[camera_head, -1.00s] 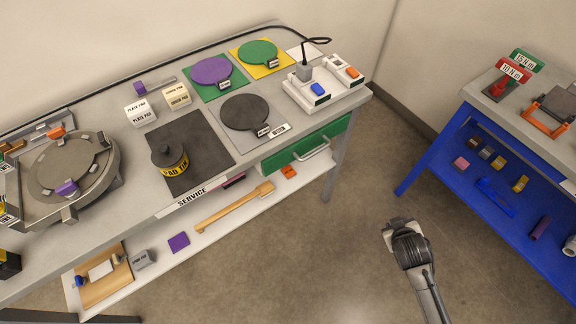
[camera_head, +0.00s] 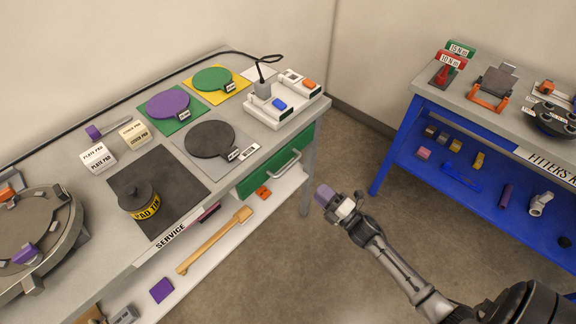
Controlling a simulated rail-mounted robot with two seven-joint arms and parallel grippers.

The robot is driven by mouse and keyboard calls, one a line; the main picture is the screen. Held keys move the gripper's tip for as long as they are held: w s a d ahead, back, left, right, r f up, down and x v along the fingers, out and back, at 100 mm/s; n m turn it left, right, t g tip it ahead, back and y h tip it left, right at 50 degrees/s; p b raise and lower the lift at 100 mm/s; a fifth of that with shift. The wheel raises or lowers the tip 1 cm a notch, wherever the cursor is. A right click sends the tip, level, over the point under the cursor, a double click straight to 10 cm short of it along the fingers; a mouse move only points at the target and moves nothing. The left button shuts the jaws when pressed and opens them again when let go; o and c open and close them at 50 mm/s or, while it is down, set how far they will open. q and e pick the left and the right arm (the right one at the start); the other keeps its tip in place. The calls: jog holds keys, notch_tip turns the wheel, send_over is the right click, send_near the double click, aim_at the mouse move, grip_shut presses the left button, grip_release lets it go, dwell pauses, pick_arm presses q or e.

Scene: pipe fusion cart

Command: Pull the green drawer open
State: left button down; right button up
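The green drawer (camera_head: 262,172) sits under the right end of the grey bench top. Its front looks flush with the bench, so it appears shut. A pale bar handle (camera_head: 284,164) stands out from its front. My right gripper (camera_head: 333,201) is in the air right of and in front of the handle, apart from it. A purple piece shows at its tip; I cannot tell whether it is part of the gripper. The finger gap cannot be made out. My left gripper is out of view.
A white fixture with switches (camera_head: 283,110) stands on the bench above the drawer. An orange piece (camera_head: 263,193) and a wooden-coloured tool (camera_head: 213,241) lie on the lower shelf. A bench leg (camera_head: 308,181) stands beside the drawer. A blue bench (camera_head: 440,170) is at right.

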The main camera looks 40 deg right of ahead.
aim_at(289, 164)
jog(key=b+x, duration=0.2)
jog(key=x, duration=1.1)
jog(key=shift+w, duration=0.35)
grip_shut()
